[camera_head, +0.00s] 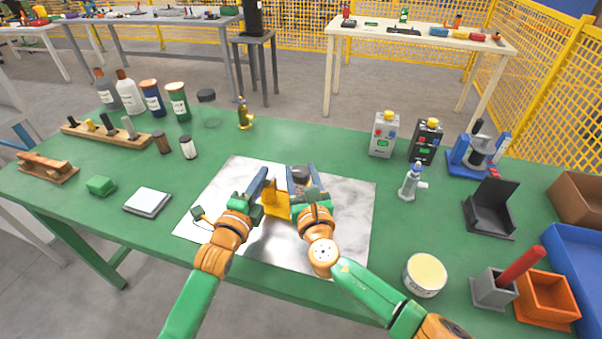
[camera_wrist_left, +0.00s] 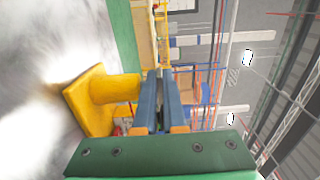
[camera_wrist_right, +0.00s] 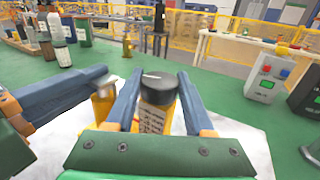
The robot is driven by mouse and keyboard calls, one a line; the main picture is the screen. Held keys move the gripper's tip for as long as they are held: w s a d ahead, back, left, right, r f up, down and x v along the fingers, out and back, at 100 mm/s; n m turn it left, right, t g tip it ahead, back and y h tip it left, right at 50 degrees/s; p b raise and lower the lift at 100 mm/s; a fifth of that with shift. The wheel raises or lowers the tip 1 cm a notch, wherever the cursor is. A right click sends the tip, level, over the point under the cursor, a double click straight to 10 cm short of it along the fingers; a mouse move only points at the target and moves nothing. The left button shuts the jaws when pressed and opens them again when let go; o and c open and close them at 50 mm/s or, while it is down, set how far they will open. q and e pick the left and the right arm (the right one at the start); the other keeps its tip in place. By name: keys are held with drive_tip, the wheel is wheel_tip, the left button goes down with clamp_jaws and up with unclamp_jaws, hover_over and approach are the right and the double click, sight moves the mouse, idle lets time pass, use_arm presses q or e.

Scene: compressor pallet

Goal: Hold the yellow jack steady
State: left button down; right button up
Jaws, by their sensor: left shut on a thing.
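The yellow jack (camera_head: 276,199) stands on the silvery sheet between my two grippers. In the left wrist view it shows as a yellow plate with a round stub (camera_wrist_left: 115,89) beside the fingers. My left gripper (camera_head: 259,179) is shut on the jack; its two blue fingers lie close together, and the contact itself is partly hidden. My right gripper (camera_head: 304,174) is open, with a dark-capped labelled jar (camera_wrist_right: 158,92) between its fingertips. The pictures do not clearly show whether the fingers touch the jar. A bit of the jack shows left of that jar in the right wrist view (camera_wrist_right: 103,103).
The silvery sheet (camera_head: 345,215) lies on the green table. A pale round tin (camera_head: 425,274), a grey holder (camera_head: 492,290) and an orange box (camera_head: 548,300) stand front right. A small white-blue bottle (camera_head: 411,183) is right of the sheet. A white pad (camera_head: 147,201) lies left.

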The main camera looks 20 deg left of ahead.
clamp_jaws()
drive_tip(key=shift+m+t+h, duration=0.4)
drive_tip(key=shift+m+h, duration=0.2)
drive_tip(key=shift+h, duration=0.2)
drive_tip(key=o, duration=1)
unclamp_jaws()
drive_tip(key=shift+o, duration=0.2)
drive_tip(key=shift+s, duration=0.1)
drive_tip(key=v, duration=1.2)
